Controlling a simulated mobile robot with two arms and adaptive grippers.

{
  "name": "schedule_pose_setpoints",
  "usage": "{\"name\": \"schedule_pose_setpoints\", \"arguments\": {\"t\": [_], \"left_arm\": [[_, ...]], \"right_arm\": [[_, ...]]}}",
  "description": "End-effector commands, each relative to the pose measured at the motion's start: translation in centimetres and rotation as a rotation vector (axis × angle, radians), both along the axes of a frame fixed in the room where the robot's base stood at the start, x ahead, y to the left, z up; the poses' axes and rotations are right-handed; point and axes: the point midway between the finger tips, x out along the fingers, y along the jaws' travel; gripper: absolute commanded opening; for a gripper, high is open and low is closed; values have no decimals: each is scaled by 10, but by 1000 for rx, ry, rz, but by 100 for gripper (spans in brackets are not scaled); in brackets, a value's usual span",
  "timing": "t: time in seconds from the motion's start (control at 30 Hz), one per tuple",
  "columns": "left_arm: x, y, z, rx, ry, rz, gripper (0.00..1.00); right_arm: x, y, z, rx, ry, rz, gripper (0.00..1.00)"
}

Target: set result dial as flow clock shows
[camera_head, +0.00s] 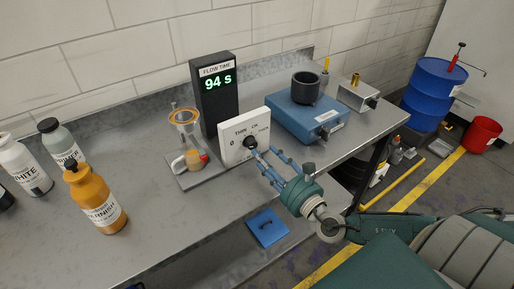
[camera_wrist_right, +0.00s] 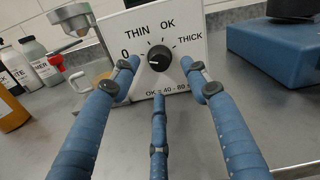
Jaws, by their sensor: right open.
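The flow clock (camera_head: 214,95) is a tall black box in the head view, and its green digits read 94 s. The result dial is a white panel (camera_head: 235,152) with a black knob (camera_wrist_right: 160,59), marked 0, THIN, OK and THICK, with "OK = 40 - 80 s" below. A pale mark on the knob seems to point left, toward 0. My right gripper (camera_head: 258,151) is open before the panel; in the wrist view its blue fingers (camera_wrist_right: 160,72) spread left, right and below the knob. Whether they touch it I cannot tell. My left gripper is out of view.
A cup stand (camera_head: 184,120) with a mug (camera_head: 187,163) is left of the panel. A blue device (camera_head: 290,120) with a dark pot stands to its right. Bottles (camera_head: 95,200) stand at the left. The bench front is mostly clear.

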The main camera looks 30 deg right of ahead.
Motion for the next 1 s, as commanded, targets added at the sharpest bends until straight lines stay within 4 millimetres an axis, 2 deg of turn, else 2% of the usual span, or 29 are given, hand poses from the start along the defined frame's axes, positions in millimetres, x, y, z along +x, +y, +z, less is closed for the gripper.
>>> {"name": "schedule_pose_setpoints", "arguments": {"t": [0.03, 0.17, 0.3, 0.47, 0.7, 0.93, 1.0], "left_arm": [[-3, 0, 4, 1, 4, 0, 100], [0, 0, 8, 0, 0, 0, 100], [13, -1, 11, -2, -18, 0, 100], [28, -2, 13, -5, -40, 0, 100], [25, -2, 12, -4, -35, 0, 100], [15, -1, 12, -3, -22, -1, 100], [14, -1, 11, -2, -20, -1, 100]], "right_arm": [[10, -1, 3, 1, -4, -3, 46], [29, 1, 3, 0, -3, -2, 46], [42, 1, 1, 0, -1, -2, 46], [47, 1, 0, -1, 1, 0, 46], [48, 1, -1, -1, 2, -1, 46], [48, 1, -1, -1, 2, -1, 1], [47, 1, -1, -1, 2, -1, 1]]}}
